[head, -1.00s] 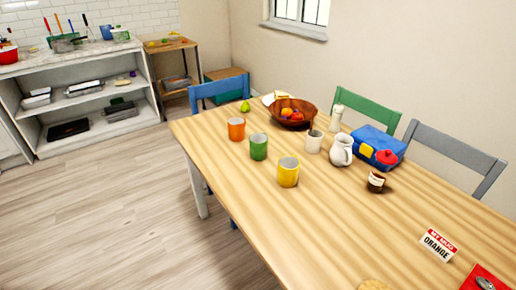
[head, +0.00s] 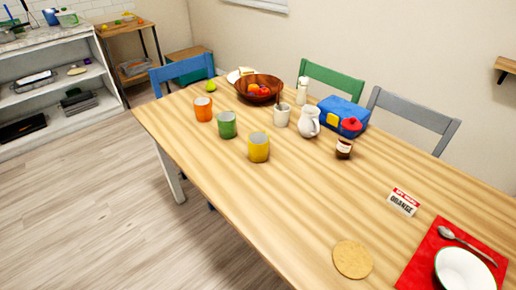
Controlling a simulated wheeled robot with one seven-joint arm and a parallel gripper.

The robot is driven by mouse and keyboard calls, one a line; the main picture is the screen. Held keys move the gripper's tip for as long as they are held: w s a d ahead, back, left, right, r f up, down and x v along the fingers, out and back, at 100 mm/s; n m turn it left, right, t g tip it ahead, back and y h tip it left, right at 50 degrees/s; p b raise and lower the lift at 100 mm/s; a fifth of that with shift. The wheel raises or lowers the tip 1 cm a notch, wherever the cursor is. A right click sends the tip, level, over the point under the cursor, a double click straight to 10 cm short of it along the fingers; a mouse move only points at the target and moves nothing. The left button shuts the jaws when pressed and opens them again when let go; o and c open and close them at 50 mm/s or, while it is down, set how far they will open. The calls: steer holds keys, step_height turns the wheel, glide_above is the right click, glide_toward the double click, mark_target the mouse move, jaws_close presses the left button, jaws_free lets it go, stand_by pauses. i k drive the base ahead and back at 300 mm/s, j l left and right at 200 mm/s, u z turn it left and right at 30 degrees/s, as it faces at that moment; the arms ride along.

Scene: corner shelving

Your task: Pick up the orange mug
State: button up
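The orange mug (head: 203,108) stands upright near the left edge of the wooden table (head: 290,210), toward its far end. A green mug (head: 227,124) and a yellow mug (head: 258,147) stand in a row to its right, nearer to me. A white mug (head: 281,115) stands behind them with something upright in it. A small sign (head: 403,201) on the table reads "ORANGE" on its lower part; its red upper line is hard to read. My gripper is not in view.
Behind the mugs are a wooden fruit bowl (head: 259,89), a white pitcher (head: 309,121), a blue lunch box (head: 342,115) and a brown jar (head: 344,148). A cork coaster (head: 352,259) and red placemat (head: 417,268) lie nearer. Chairs line the table; floor at left is clear.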

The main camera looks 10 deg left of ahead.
mark_target(205, 108)
steer(key=i+j+u, duration=0.15)
steer(key=i+j, duration=0.25)
steer(key=j, duration=0.35)
steer(key=i+j+u, duration=0.15)
steer(key=i+j, duration=0.25)
steer(key=j, duration=0.3)
steer(key=i+j+u, duration=0.15)
steer(key=i+j, duration=0.35)
steer(key=j, duration=0.15)
steer(key=i+j+u, duration=0.15)
steer(key=i+j, duration=0.35)
steer(key=j, duration=0.1)
